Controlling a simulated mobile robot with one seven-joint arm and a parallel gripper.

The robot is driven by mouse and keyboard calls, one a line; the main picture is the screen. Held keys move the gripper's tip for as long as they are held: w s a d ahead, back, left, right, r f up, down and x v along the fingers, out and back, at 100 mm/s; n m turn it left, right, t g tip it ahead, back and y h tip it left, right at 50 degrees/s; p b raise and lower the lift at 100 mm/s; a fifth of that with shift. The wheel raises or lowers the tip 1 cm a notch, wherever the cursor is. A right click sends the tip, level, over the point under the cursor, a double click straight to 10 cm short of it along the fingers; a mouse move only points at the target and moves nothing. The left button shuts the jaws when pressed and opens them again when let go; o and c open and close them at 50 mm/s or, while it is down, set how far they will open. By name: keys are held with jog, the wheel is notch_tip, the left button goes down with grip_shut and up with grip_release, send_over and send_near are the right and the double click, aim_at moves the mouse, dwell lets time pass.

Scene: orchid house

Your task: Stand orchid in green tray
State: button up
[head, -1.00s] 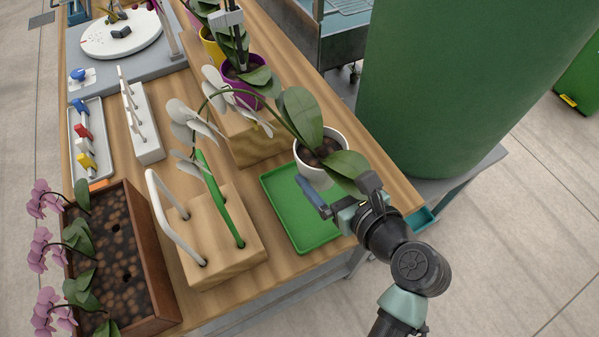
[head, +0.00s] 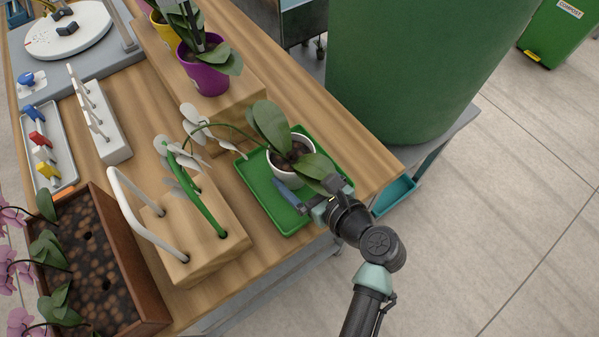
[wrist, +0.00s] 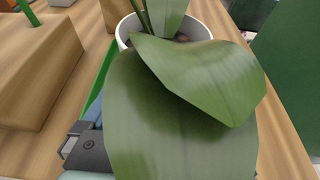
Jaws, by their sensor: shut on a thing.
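The orchid (head: 270,122) has white flowers on an arching stem and broad green leaves, and grows in a white pot (head: 291,178). The pot is upright over the green tray (head: 257,182); I cannot tell for sure whether its base touches the tray floor. My gripper (head: 300,195) is shut on the white pot at its near side. In the wrist view, large leaves (wrist: 180,110) hide the fingertips and most of the pot, whose rim (wrist: 123,30) shows behind them.
A wooden block with white and green hoops (head: 195,240) stands left of the tray. A wooden riser (head: 185,85) with purple and yellow pots is behind. A brown planter (head: 120,265) is at left. A big green cylinder (head: 400,70) stands at the right.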

jog(key=shift+r, duration=0.1)
jog(key=o, duration=1.5)
jog(key=shift+f, duration=0.2)
jog(key=shift+c, duration=0.2)
